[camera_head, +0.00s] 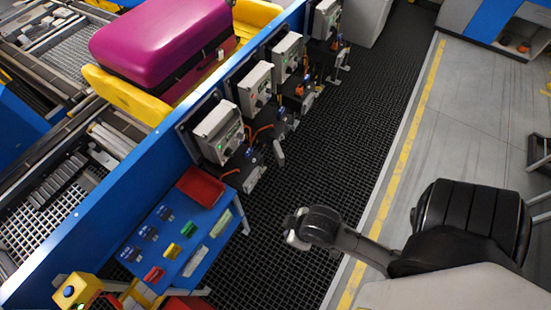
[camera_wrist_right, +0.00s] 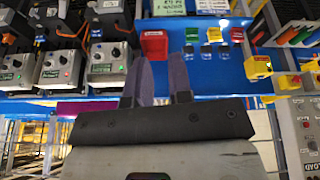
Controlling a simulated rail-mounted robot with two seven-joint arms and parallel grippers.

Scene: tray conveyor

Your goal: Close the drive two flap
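A row of grey drive boxes with dials runs along the blue conveyor side in the head view, including a nearest box (camera_head: 218,133), a second box (camera_head: 255,88) and a third box (camera_head: 287,57). Three grey boxes also show at the left of the right wrist view, one of them here (camera_wrist_right: 108,62). I cannot tell which is drive two or make out its flap. My right gripper (camera_wrist_right: 163,80) is open and empty, its two fingers apart. In the head view its arm reaches in from the right, over the dark grating, apart from the boxes. My left gripper is not in view.
A blue side table (camera_head: 150,258) holds a red tray (camera_head: 201,186) and coloured blocks. Orange cables hang beside the boxes. A magenta suitcase (camera_head: 160,40) lies in a yellow tray (camera_head: 120,95) on the conveyor. The dark grating (camera_head: 375,85) right of the boxes is clear.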

